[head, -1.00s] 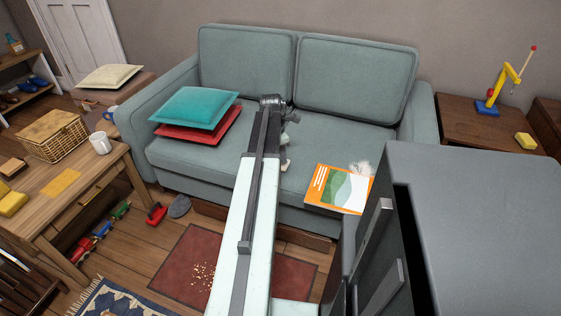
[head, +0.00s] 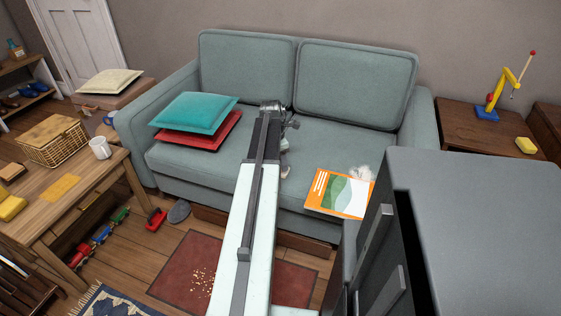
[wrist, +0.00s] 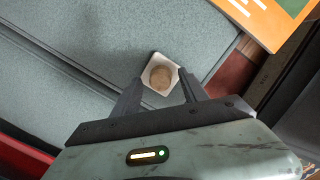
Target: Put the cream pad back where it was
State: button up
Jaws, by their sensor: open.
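In the wrist view a small whitish square piece with a round tan middle (wrist: 160,77) shows between the fingertips. I cannot tell whether the fingers touch it. A small pale bit also shows beside my arm in the head view (head: 285,172).
The grey-green sofa (head: 225,165) holds a teal cushion (head: 195,110) on a red one (head: 200,135), and an orange book (head: 340,193) near its front edge. A wooden table (head: 40,215) with basket and mug stands left. A dark grey cabinet (head: 480,220) fills the right.

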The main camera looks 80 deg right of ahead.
notch_tip(320, 180, up, 12)
jog(key=w+a+p, duration=0.1)
jog(key=p, duration=0.9)
jog(key=shift+w+f+p, duration=0.15)
jog(key=shift+f+p, duration=0.1)
jog(key=shift+p, duration=0.15)
jog(key=shift+a, duration=0.1)
jog(key=w+a+m, duration=0.1)
jog(key=w+a, duration=0.4)
jog(key=w, duration=0.5)
jog(key=w+a, duration=0.4)
jog(key=w, duration=0.6)
jog(key=w+a+m+t, duration=0.1)
jog(key=w+a+m, duration=0.1)
jog(key=w+a, duration=1.85)
jog(key=w+a+m, duration=0.2)
jog(key=w+a, duration=0.1)
jog(key=a, duration=1.7)
jog(key=w+a+m+y, duration=0.1)
jog(key=w+a, duration=0.2)
jog(key=a, duration=1.8)
jog(key=shift+w+f+m, duration=0.2)
jog(key=shift+w+m, duration=0.2)
